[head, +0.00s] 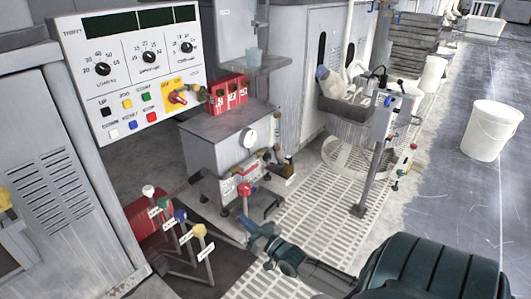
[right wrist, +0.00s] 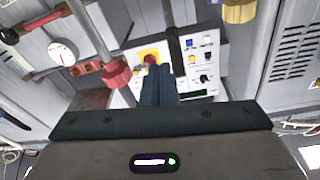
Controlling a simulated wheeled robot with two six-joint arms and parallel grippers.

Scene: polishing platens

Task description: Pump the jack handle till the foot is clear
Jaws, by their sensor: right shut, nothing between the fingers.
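I cannot tell for sure which part is the jack handle. A lever with a red knob (head: 244,189) stands in front of the grey gauge cabinet (head: 205,150). In the right wrist view a red knob (right wrist: 117,75) on a grey rod is left of the fingers. My right gripper (head: 258,236) is shut and empty, in front of the red-knobbed lever, apparently apart from it. In the right wrist view its dark fingers (right wrist: 158,90) are together. No jack foot can be made out. My left gripper is not in view.
Several labelled levers with coloured knobs, one yellow (head: 200,230), stand left of my gripper, by a red box (head: 150,215). A control panel (head: 130,70) is behind them. A grey post stand (head: 378,160) is right. A white bucket (head: 488,130) stands on open floor.

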